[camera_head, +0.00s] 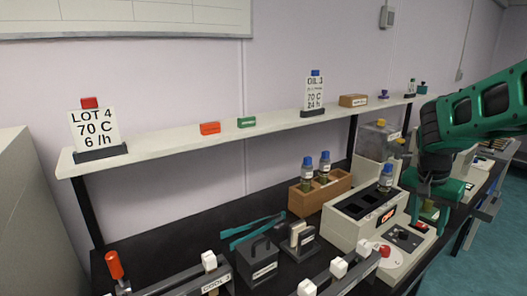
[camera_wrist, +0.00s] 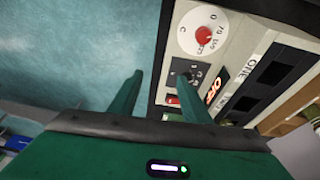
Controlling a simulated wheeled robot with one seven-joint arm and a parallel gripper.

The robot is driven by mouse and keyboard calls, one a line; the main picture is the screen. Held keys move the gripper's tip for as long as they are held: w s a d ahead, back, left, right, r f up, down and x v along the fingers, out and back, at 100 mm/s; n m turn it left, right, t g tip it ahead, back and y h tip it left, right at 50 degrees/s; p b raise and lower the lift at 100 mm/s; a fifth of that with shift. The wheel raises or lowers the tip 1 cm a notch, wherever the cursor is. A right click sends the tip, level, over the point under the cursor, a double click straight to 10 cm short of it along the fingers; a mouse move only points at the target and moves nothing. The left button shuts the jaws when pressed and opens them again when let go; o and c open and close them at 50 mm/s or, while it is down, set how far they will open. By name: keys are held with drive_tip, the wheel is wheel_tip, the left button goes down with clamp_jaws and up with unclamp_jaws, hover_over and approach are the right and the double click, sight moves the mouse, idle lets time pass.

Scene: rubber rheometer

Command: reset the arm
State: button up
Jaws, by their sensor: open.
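My green arm comes in from the right in the head view, with my gripper (camera_head: 432,205) hanging over the right end of the bench, by the front of a heater block unit. In the wrist view the two green fingers of my gripper (camera_wrist: 162,92) stand wide apart with nothing between them. The heater block unit (camera_wrist: 239,38) is just beyond the fingers, with a red-knobbed dial (camera_wrist: 204,35) and a lit display (camera_wrist: 217,84). In the head view the unit (camera_head: 345,231) is partly hidden behind my gripper.
A wooden rack (camera_head: 303,203) with blue-capped bottles stands left of the unit. Turquoise tongs (camera_head: 252,231) lie on the black bench. A white shelf (camera_head: 180,139) above carries a LOT 4 sign (camera_head: 95,130) and an oil sign (camera_head: 314,92). Teal floor (camera_wrist: 75,50) is clear in front.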

drive_tip(key=s+a+f+n+y, duration=0.1)
drive_tip(key=s+a+n, duration=0.1)
drive_tip(key=s, duration=1.1)
drive_tip(key=s+a+n+g+y, duration=0.1)
drive_tip(key=s+a+n+y, duration=0.1)
drive_tip(key=s, duration=1.1)
drive_tip(key=shift+a+f+n, duration=0.2)
drive_tip(key=shift+f+n, duration=0.1)
drive_tip(key=shift+f, duration=0.1)
drive_tip(key=shift+s, duration=0.1)
drive_tip(key=shift+w+f+g, duration=0.25)
drive_tip(key=shift+w+g, duration=0.05)
drive_tip(key=shift+w, duration=0.3)
